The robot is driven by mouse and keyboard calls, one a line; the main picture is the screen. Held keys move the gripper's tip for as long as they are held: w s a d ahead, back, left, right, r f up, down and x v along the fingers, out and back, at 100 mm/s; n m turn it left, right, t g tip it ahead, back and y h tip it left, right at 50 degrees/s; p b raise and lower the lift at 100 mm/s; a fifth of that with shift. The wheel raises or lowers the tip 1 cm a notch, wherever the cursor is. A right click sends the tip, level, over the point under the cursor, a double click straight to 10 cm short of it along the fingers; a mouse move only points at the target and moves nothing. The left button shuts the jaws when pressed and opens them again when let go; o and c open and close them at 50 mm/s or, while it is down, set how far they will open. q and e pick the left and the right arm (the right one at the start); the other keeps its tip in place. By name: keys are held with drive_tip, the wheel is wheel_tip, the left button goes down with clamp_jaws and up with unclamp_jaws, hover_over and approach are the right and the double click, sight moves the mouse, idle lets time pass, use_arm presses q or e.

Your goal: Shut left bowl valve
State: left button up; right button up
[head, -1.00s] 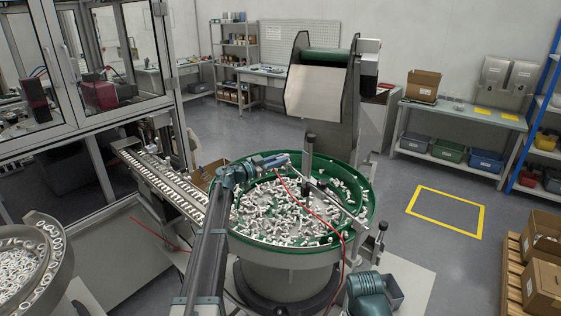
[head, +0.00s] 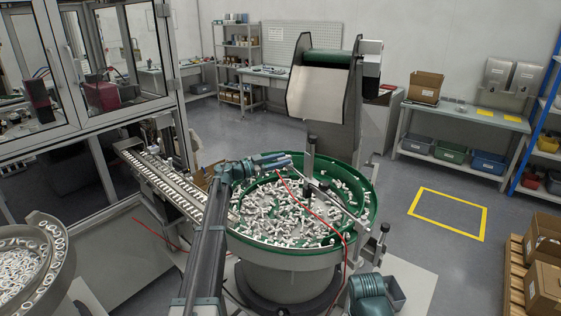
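My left gripper (head: 286,161) is over the back rim area of a large green-lined bowl (head: 368,205) filled with small white parts. Its fingers point right, towards an upright dark-topped post (head: 310,150); I cannot tell whether they touch anything. The finger gap is too small to see. A thin red hose (head: 318,215) runs from near the fingertips down across the bowl. A second, grey bowl (head: 52,222) with white rings stands at the left edge. I cannot clearly pick out the valve or its handle. My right gripper is not in view.
A slotted feed track (head: 165,182) runs to the green-lined bowl from the glazed cabinet (head: 70,135). A hopper (head: 322,92) stands behind the bowl. A bracket with a knob (head: 384,230) sticks out at the bowl's right. The floor around the yellow square (head: 448,190) is clear.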

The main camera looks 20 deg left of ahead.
use_arm(q)
drive_tip(key=shift+o, duration=0.4)
drive_tip(key=v, duration=1.4)
